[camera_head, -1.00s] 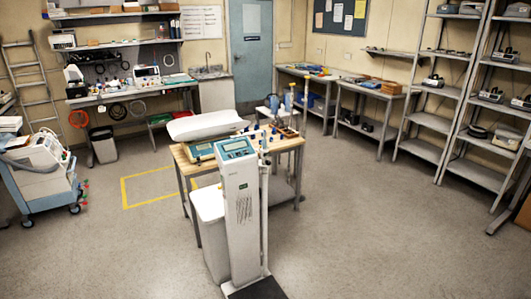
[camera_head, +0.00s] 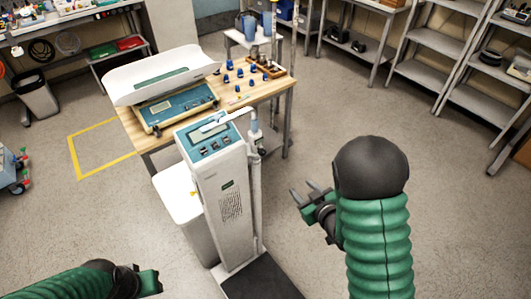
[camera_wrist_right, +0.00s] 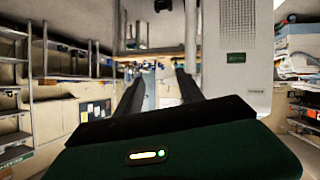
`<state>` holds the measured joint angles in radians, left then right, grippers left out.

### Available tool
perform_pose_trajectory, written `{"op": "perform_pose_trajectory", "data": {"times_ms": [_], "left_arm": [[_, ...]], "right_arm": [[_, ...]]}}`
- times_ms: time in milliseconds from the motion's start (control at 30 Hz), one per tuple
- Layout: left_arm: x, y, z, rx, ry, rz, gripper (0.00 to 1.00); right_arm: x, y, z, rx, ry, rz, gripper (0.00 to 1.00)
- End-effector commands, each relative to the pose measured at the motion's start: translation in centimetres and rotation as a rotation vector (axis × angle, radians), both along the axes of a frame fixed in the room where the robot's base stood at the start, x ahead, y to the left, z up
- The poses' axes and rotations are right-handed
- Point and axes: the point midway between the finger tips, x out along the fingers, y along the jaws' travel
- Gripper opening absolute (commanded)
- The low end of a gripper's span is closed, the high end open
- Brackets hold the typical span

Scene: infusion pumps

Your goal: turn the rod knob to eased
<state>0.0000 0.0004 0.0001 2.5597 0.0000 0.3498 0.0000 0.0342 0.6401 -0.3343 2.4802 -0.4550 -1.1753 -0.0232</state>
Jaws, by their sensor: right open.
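The white scale column (camera_head: 222,200) stands at the centre, with a blue display panel on top. A thin white measuring rod (camera_head: 257,195) runs up its right side. A small dark rod knob (camera_head: 262,152) sits on the rod near the panel's height; its setting is too small to read. My right gripper (camera_head: 303,191) is open and empty, right of the rod and apart from it. In the right wrist view its two fingers (camera_wrist_right: 158,85) are spread, with the column (camera_wrist_right: 235,55) and rod (camera_wrist_right: 191,45) ahead. My left gripper (camera_head: 150,282) is at the bottom left, its jaws unclear.
A wooden table (camera_head: 262,94) behind the column holds a baby scale (camera_head: 165,85) and several blue weights. A white bin (camera_head: 184,205) stands left of the column. The black scale platform (camera_head: 262,280) lies at its foot. Floor to the right is clear.

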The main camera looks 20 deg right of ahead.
Motion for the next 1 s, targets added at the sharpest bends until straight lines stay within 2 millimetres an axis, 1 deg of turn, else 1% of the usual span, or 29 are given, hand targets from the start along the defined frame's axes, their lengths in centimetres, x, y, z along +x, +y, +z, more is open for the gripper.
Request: {"op": "perform_pose_trajectory", "data": {"times_ms": [33,100,200,333,400,467,567,600,733,800,833,1000], "left_arm": [[0.0,0.0,0.2,0.000,0.000,0.000,0.36],[0.0,0.0,0.4,0.000,0.000,0.000,0.36],[0.0,0.0,0.5,0.000,0.000,0.000,0.36],[0.0,0.0,0.6,0.000,0.000,0.000,0.36],[0.0,0.0,0.7,0.000,0.000,0.000,0.36],[0.0,0.0,1.0,0.000,0.000,0.000,0.36],[0.0,0.0,1.8,0.000,0.000,0.000,0.36],[0.0,0.0,2.2,0.000,0.000,0.000,0.36],[0.1,0.0,4.3,0.000,0.000,0.000,0.36],[0.1,0.0,5.1,0.000,0.000,0.000,0.36],[0.1,0.0,4.7,0.000,-0.001,0.000,0.36],[0.0,0.0,5.1,0.000,0.000,0.000,0.36]], "right_arm": [[-0.1,0.0,0.1,0.003,-0.065,0.044,0.45],[-0.5,0.5,1.1,0.020,-0.175,0.113,0.45],[-1.5,1.2,2.3,0.056,-0.297,0.196,0.45],[-2.6,1.8,3.5,0.095,-0.390,0.257,0.45],[-2.6,2.0,3.9,0.106,-0.413,0.272,0.45],[-2.3,2.2,4.0,0.108,-0.418,0.277,0.45],[-0.8,2.8,4.3,0.108,-0.419,0.282,0.45],[0.0,3.3,4.4,0.109,-0.421,0.283,0.45],[1.6,3.8,4.2,0.106,-0.407,0.279,0.45],[2.7,4.4,4.5,0.106,-0.418,0.289,0.45],[3.6,4.5,4.3,0.108,-0.424,0.282,0.45],[7.9,6.0,4.1,0.110,-0.424,0.278,0.45]]}}
